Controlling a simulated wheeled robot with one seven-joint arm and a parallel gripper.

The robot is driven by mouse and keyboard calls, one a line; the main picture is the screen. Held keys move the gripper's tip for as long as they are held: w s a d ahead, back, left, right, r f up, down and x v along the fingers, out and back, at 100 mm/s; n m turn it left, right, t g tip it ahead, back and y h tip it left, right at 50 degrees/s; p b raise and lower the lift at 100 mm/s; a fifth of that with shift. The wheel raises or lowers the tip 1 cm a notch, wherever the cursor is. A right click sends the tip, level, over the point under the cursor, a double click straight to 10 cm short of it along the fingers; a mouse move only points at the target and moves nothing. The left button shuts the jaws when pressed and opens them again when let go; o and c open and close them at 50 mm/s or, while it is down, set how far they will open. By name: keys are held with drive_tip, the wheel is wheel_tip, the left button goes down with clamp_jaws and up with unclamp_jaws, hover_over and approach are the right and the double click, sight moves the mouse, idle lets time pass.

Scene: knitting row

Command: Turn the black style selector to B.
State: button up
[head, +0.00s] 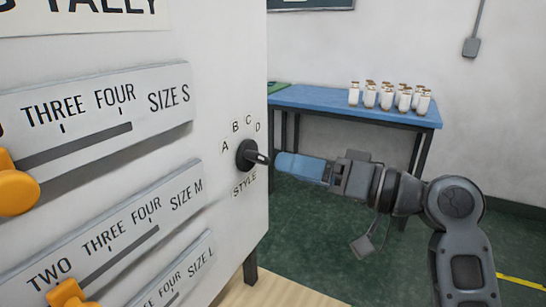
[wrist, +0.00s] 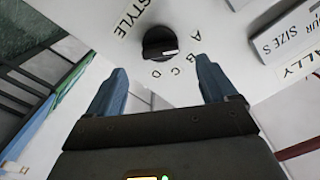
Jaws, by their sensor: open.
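The black style selector (head: 246,155) is a round knob with a raised grip on the white machine's side panel. Letters A, B, C and D arc above it, with STYLE below. In the wrist view the selector (wrist: 158,41) has a pale mark on its letter side; I cannot tell surely which letter it points to. My gripper (head: 279,163) has blue fingers and is just right of the selector, facing it. In the wrist view my gripper (wrist: 161,64) is open, its fingers apart and empty, with the selector ahead between them. No contact shows.
Sliders labelled SIZE S, M and L, with orange knobs (head: 68,293), are on the machine face (head: 215,65) at left. A blue table (head: 310,98) with several white bottles (head: 388,97) stands behind my arm. Green floor (head: 330,215) is open below.

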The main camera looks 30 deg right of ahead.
sight(264, 164)
drive_tip(key=p+x, duration=0.1)
drive_tip(key=x, duration=0.5)
drive_tip(key=shift+w+a, duration=0.3)
drive_tip(key=shift+c, duration=0.2)
drive_tip(key=c, duration=1)
drive_tip(key=m+p, duration=0.3)
drive_tip(key=shift+p, duration=0.3)
drive_tip(key=m+p, duration=0.2)
drive_tip(key=m, duration=0.1)
drive_tip(key=shift+a, duration=0.1)
drive_tip(key=shift+f+m+p, duration=0.15)
drive_tip(key=shift+m+p, duration=0.35)
drive_tip(key=shift+p, duration=0.05)
drive_tip(key=shift+s, duration=0.1)
